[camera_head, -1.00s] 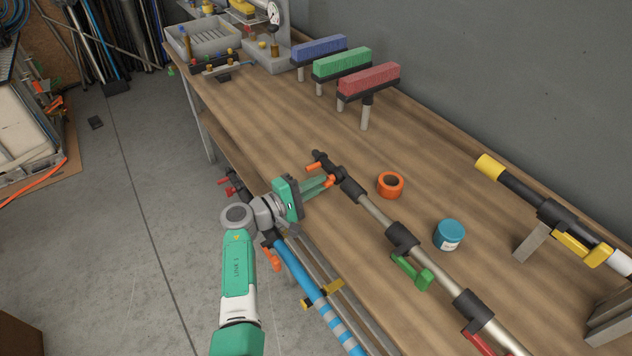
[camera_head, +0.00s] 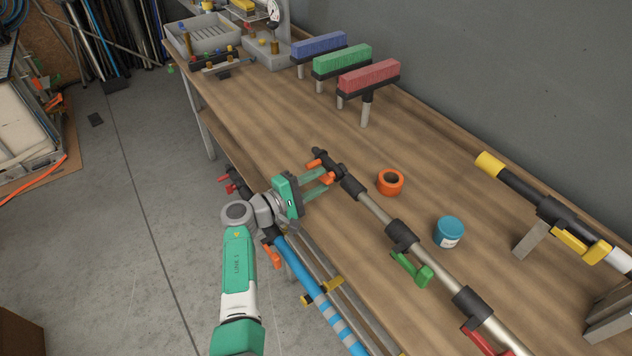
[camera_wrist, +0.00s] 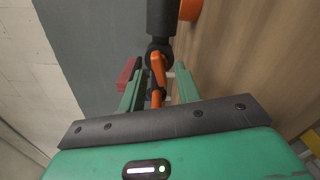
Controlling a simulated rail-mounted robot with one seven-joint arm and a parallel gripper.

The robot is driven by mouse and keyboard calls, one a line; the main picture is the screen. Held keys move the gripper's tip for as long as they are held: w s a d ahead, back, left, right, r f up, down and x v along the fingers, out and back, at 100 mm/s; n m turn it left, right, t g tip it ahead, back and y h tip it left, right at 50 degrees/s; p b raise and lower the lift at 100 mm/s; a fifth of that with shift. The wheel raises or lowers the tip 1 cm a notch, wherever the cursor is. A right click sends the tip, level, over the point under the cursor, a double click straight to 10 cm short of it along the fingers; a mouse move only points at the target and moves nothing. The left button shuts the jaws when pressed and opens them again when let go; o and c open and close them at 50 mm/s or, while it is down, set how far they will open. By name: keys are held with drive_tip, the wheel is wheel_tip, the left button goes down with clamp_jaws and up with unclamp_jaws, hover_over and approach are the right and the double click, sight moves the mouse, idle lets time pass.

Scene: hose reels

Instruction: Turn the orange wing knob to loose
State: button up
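Orange also shows on the other side of the black end fitting. My gripper (camera_head: 325,181) reaches over the bench edge with its green fingers at the knob. In the wrist view, my gripper (camera_wrist: 160,85) is open, with one finger on each side of the orange knob (camera_wrist: 158,68). Gaps show between the knob and the fingers there. The lower part of the knob is partly hidden by my gripper body.
An orange tape roll (camera_head: 390,182) and a teal tin (camera_head: 449,232) stand right of the pole. Blue, green and red brushes (camera_head: 368,78) stand farther back. A blue pole (camera_head: 315,290) lies beside my arm, off the bench edge.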

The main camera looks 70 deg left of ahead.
drive_tip(key=s+d+p, duration=0.1)
drive_tip(key=s+p, duration=0.1)
drive_tip(key=s, duration=0.5)
drive_tip(key=shift+s+d, duration=0.2)
drive_tip(key=shift+s, duration=0.15)
drive_tip(key=w+d+r+m+g+h, duration=0.1)
drive_tip(key=w+d+r+m+g, duration=0.1)
drive_tip(key=w+d+r+m, duration=1.1)
drive_tip(key=w+d+r+m+t, duration=0.2)
drive_tip(key=w+d+r, duration=0.2)
drive_tip(key=d+r, duration=0.6)
drive_tip(key=w+d+r+m+t, duration=0.1)
drive_tip(key=w+d+r+m, duration=0.2)
drive_tip(key=d+r, duration=0.8)
drive_tip(key=s+d+r+m+t+h, duration=0.1)
drive_tip(key=s+d+r+m+t, duration=0.2)
drive_tip(key=s+d+r, duration=0.6)
drive_tip(key=s+d+r+m+t+h, duration=0.25)
drive_tip(key=s+d+r, duration=0.25)
drive_tip(key=d+r, duration=0.45)
wheel_tip(320, 180, up, 31)
drive_tip(key=w+y+p, duration=0.1)
drive_tip(key=p, duration=3.3)
drive_tip(key=shift+a+t+y, duration=0.15)
drive_tip(key=shift+t+y, duration=0.2)
